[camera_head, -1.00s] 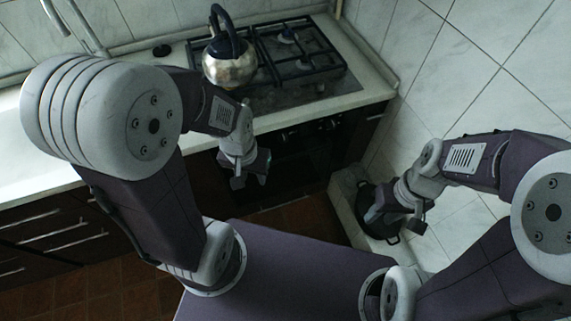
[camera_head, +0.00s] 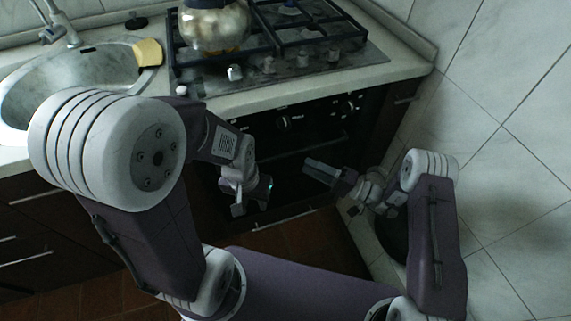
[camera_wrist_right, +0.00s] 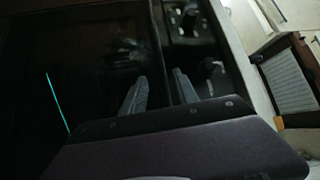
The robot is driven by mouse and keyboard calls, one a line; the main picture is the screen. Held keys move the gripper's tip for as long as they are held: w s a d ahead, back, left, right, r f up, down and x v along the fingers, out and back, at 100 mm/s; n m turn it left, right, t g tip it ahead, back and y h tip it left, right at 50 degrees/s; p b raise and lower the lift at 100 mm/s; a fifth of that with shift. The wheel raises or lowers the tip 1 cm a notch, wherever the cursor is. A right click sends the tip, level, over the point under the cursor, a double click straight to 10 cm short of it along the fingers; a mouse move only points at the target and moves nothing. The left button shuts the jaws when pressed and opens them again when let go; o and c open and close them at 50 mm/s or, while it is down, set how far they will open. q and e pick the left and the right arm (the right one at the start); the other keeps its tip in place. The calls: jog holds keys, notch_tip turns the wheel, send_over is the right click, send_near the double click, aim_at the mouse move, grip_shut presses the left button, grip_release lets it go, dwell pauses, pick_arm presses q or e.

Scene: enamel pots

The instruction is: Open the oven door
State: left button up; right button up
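The oven door (camera_head: 285,178) is a dark front panel below the stove's knobs in the head view, and it looks closed. A thin bar that may be its handle (camera_head: 290,152) runs across its top. My right gripper (camera_head: 310,168) is in front of the right half of the door, fingers pointing left. In the right wrist view its two fingers (camera_wrist_right: 160,88) are apart with nothing seen between them, facing the dark oven front. Contact with the door cannot be told. My left gripper (camera_head: 254,198) hangs before the door's left part, its fingers apart and empty.
A gas stove (camera_head: 290,50) with a steel kettle (camera_head: 215,25) sits above the oven. A sink (camera_head: 75,75) with a yellow sponge (camera_head: 148,52) is at left. A tiled wall (camera_head: 500,150) closes off the right side. A dark pot (camera_head: 392,238) stands low beside it, partly hidden by my right arm.

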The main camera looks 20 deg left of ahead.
aim_at(285, 154)
jog(key=b+x, duration=0.1)
jog(key=x, duration=0.7)
jog(key=shift+b, duration=0.35)
jog(key=shift+w+a+r, duration=0.1)
jog(key=shift+a+r, duration=0.05)
jog(key=shift+a, duration=0.4)
grip_shut()
dwell(0.4)
